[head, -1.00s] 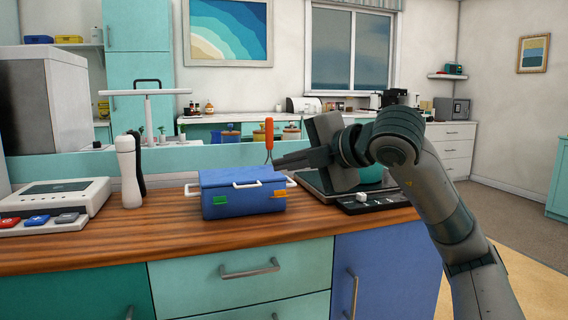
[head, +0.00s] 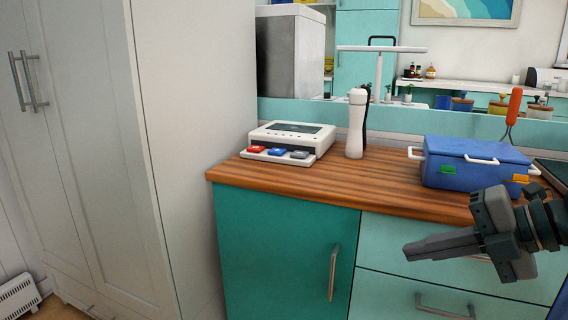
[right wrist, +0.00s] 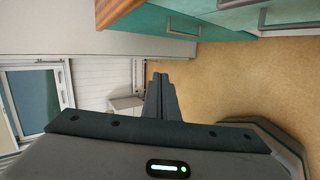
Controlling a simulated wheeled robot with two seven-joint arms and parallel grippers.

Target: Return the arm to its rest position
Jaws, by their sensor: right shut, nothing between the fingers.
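My right gripper (head: 408,252) comes in from the right in the head view, in front of the teal drawer fronts and below the counter edge. Its fingers are together with nothing between them and point left. In the right wrist view the shut fingers (right wrist: 160,98) stand over bare floor (right wrist: 230,85). The rest of my right arm is mostly out of the head view. My left gripper is in neither view.
The wooden counter (head: 310,182) holds a blue box (head: 460,165) with white handles, a white bottle (head: 356,125) and a white device (head: 292,140) with coloured buttons. A tall white cabinet (head: 190,120) stands at left. Handles (head: 334,272) protrude from the fronts.

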